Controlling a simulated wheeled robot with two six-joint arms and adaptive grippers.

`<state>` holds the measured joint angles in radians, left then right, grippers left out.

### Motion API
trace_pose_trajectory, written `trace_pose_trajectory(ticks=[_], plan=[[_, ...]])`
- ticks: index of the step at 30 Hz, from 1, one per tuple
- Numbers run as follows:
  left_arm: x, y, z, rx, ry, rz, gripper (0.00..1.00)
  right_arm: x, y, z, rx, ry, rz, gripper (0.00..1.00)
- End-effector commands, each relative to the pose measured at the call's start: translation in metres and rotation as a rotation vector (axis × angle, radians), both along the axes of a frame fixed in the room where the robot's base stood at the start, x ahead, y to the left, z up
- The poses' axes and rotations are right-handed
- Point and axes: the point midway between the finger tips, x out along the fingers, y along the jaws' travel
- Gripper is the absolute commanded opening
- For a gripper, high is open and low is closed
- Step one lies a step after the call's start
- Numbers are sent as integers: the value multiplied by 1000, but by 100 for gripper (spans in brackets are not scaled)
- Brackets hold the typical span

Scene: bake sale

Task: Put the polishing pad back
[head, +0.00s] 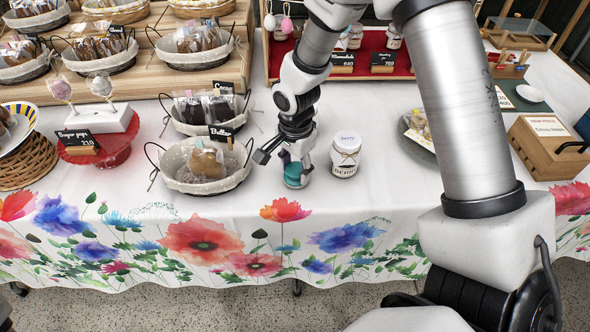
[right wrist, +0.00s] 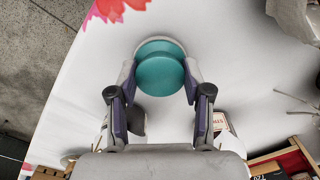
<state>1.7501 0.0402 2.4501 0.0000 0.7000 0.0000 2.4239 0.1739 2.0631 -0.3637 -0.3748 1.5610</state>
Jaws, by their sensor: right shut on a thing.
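The polishing pad is a round teal piece (head: 293,176) at the middle of the table in the head view, right of the basket marked "Butter". In the right wrist view the teal pad (right wrist: 160,76) sits between my fingertips, with a pale rim showing at its far side. My right gripper (head: 287,165) is shut on it from above, at or just above the white cloth; I cannot tell whether it touches the cloth. The gripper's two fingers also show in the right wrist view (right wrist: 160,84). My left gripper is in neither view.
A white-lidded jar (head: 345,155) stands just right of the gripper. The "Butter" wire basket (head: 238,176) is close on the left. A dark plate (head: 409,133) and a wooden box (head: 530,148) stand further right. Bare cloth (head: 375,185) lies between jar and plate.

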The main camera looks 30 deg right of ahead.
Motion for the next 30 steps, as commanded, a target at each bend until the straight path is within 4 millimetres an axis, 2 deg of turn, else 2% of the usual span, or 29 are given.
trace_pose_trajectory(ticks=[1,11,12,14,23,26,30], plan=[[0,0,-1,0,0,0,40,0,0,-6,0,0,1,17],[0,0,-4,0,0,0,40,0,0,-10,-1,-2,1,17],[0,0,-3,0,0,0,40,1,0,-9,-1,-2,1,56],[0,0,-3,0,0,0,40,1,0,-9,-1,-2,1,74],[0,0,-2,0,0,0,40,1,0,-8,-1,-2,1,74],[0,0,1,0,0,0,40,1,0,0,0,-4,0,74],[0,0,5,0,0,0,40,2,0,28,-1,-6,0,74]])
